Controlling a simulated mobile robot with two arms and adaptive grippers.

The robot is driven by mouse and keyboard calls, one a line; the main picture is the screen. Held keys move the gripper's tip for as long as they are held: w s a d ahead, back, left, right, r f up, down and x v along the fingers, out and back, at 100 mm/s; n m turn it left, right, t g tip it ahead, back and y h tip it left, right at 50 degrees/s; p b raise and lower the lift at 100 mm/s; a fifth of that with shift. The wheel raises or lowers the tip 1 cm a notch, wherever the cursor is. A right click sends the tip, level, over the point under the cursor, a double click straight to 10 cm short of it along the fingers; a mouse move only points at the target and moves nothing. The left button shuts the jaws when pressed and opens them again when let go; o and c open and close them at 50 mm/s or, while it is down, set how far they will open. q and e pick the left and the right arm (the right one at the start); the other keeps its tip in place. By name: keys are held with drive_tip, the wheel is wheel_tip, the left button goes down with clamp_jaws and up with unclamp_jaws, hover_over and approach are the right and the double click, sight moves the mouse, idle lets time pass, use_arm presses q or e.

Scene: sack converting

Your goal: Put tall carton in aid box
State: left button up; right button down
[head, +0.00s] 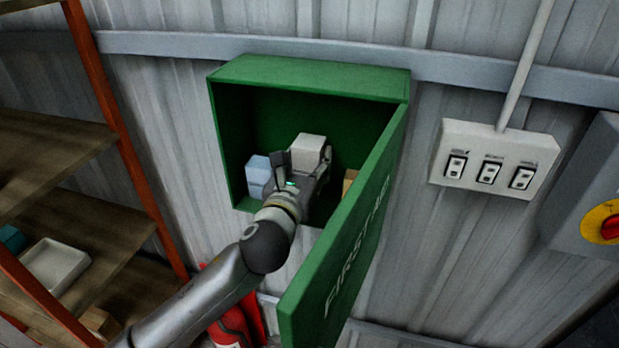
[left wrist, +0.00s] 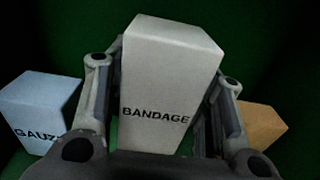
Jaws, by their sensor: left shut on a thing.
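The tall carton (left wrist: 165,70) is white and reads BANDAGE. It stands upright between the fingers of my left gripper (left wrist: 162,110), which is shut on it. In the head view the carton (head: 308,150) is inside the green aid box (head: 310,70), and my left gripper (head: 303,168) reaches in through the open front. The carton's lower end is hidden, so I cannot tell whether it touches the box floor. The box door (head: 345,235) stands open to the right and reads FIRST AID. My right gripper is not in view.
A pale blue GAUZE carton (head: 258,177) stands left of my gripper in the box. A tan carton (head: 349,181) is on the right, partly behind the door. Shelves (head: 60,215) are at left, a switch panel (head: 495,160) at right, and a red extinguisher (head: 232,325) below.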

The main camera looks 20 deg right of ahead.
use_arm(q)
drive_tip(key=shift+s+f, duration=0.1)
drive_tip(key=shift+f, duration=0.15)
drive_tip(key=f, duration=0.3)
drive_tip(key=shift+w+d+f, duration=0.15)
drive_tip(key=shift+w+f, duration=0.1)
drive_tip(key=shift+f, duration=0.4)
drive_tip(key=shift+s, duration=0.1)
drive_tip(key=shift+f, duration=0.1)
drive_tip(key=o, duration=1.1)
